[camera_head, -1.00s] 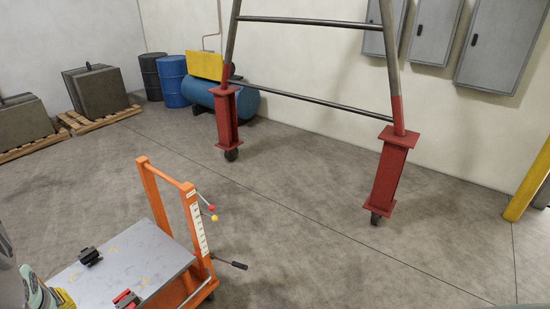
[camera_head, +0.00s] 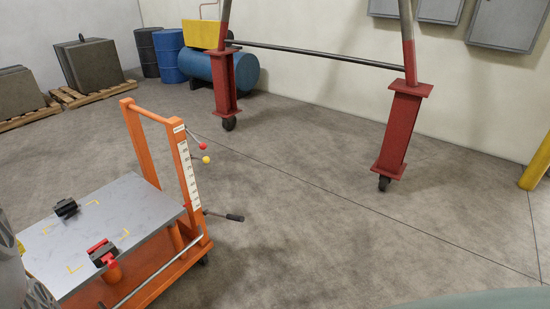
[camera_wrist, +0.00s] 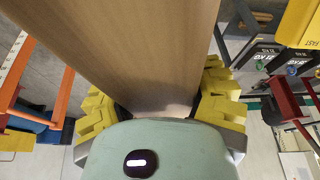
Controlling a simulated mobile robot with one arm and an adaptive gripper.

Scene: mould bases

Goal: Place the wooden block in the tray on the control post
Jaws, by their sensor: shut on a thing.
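The wooden block (camera_wrist: 145,45) is a long, plain brown piece that fills the upper middle of the wrist view. My gripper (camera_wrist: 158,102) is shut on it, with yellow stepped finger pads on its left and right sides. The block's far end runs out of the top of the picture. The head view shows neither the block nor the gripper. I cannot make out the tray or the control post for sure. A yellow panel (camera_wrist: 300,25) marked FAST shows at the upper right of the wrist view.
A red-footed gantry (camera_head: 400,125) stands behind. Dark weights marked KG (camera_wrist: 262,55) show in the wrist view. The floor right of the cart is clear.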

